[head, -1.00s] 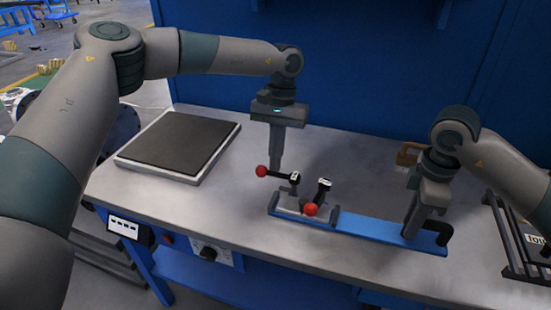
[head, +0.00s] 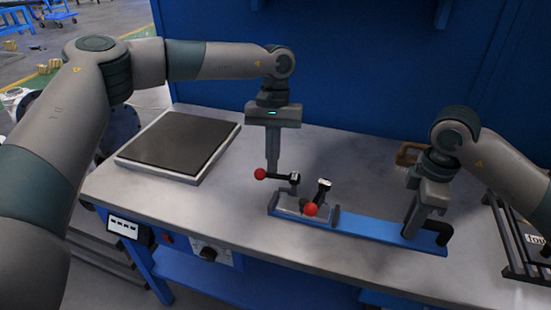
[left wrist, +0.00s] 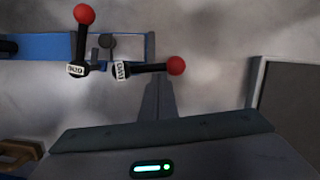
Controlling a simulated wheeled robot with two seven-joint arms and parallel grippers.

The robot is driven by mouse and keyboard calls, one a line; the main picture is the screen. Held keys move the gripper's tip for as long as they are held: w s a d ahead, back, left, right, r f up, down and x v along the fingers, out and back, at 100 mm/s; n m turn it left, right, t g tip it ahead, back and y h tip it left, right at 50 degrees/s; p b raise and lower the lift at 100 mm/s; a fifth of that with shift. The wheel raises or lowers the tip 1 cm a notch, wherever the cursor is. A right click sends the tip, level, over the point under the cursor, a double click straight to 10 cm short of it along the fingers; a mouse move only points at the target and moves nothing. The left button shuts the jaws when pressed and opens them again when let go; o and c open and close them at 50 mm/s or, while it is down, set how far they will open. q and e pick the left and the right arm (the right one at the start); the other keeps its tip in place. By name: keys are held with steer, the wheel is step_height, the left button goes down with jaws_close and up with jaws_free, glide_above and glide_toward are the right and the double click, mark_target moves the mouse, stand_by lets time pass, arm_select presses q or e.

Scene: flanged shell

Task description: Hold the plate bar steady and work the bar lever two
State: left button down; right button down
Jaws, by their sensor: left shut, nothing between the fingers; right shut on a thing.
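The blue plate bar (head: 365,229) lies on the bench with a black handle (head: 446,236) at its right end. My right gripper (head: 411,234) is shut on this handle. Two black levers with red balls stand at the bar's left end. The left lever (head: 280,176) lies nearly level, its ball pointing left; it also shows in the left wrist view (left wrist: 150,68). The other lever (head: 319,195) points toward the front, also seen in the left wrist view (left wrist: 81,45). Their labels are too small to read surely. My left gripper (head: 272,176) is shut and empty, upright right at the left lever; contact is unclear.
A dark-topped square plate (head: 175,143) lies on the bench at the left. A brown-handled object (head: 406,154) lies behind my right gripper. A dark rack (head: 515,240) stands at the right. A blue wall panel (head: 350,70) closes the back. The bench middle behind the bar is clear.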

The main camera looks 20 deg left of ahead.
mark_target(268, 176)
arm_select(q)
steer(key=shift+s+a+n, duration=0.15)
steer(key=shift+s+n, duration=0.5)
steer(key=shift+n, duration=0.35)
steer(key=n, duration=0.1)
steer(key=s+n+h, duration=0.1)
steer(key=n, duration=0.1)
steer(key=shift+s, duration=0.1)
steer(key=shift+s+n, duration=0.3)
steer(key=shift+s, duration=0.1)
steer(key=shift+s+d+n+t+h, duration=0.3)
steer(key=shift+s+n+t, duration=0.15)
steer(key=shift+n, duration=0.45)
steer(key=n, duration=0.1)
steer(key=s+n, duration=0.1)
steer(key=shift+s+d+n+t, duration=0.25)
steer(key=shift+d+n, duration=0.05)
steer(key=shift+s+d+n+t+h, duration=0.15)
steer(key=shift+s+d+n, duration=0.1)
steer(key=shift+n, duration=0.35)
steer(key=shift+s+d+n+t+h, duration=0.15)
steer(key=shift+s+d+n, duration=0.05)
steer(key=shift+n, duration=0.4)
steer(key=shift+s+d, duration=0.3)
steer(key=shift+d, duration=0.05)
